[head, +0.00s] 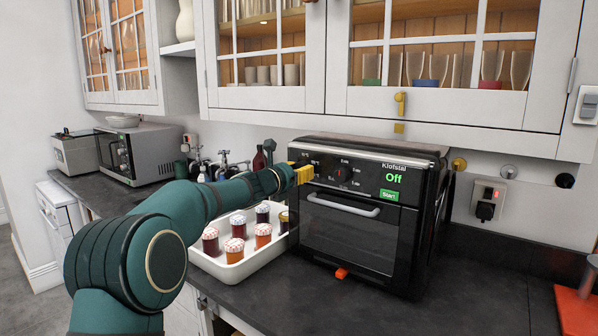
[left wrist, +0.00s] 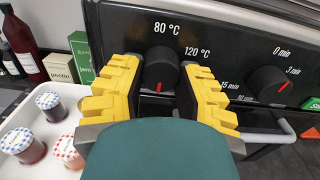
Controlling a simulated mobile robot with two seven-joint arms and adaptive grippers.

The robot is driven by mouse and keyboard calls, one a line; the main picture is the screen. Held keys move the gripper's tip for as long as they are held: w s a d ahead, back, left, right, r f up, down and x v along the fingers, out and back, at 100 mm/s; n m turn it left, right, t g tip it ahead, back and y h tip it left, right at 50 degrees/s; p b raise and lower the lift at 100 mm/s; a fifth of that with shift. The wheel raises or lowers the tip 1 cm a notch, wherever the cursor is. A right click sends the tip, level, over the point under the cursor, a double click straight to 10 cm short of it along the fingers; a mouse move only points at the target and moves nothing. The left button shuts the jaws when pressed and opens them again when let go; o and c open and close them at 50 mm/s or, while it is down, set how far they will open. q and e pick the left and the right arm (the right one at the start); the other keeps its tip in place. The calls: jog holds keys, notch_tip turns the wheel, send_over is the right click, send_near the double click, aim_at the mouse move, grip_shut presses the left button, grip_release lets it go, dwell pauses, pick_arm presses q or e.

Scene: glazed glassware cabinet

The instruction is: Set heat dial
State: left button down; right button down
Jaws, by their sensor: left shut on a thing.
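The black countertop oven (head: 360,215) stands on the counter, its display reading "Off" above a green Start button (head: 389,195). The heat dial (left wrist: 161,70) is a black knob with a red mark pointing down, with "80 °C" and "120 °C" printed above it. My left gripper (head: 302,174) is at the upper left of the oven front. In the left wrist view its yellow fingers (left wrist: 161,82) sit on both sides of the heat dial, shut on it. The time dial (left wrist: 268,86) is to the right, with minute marks. My right gripper is not in view.
A white tray (head: 236,270) with several jars stands left of the oven, below my left arm. Bottles and a pectin box (left wrist: 60,68) stand behind the tray. A glazed cabinet (head: 400,107) hangs above.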

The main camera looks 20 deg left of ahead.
pick_arm(q)
jog(key=c, duration=0.6)
grip_release()
jog(key=shift+o, duration=0.2)
jog(key=v, duration=1.2)
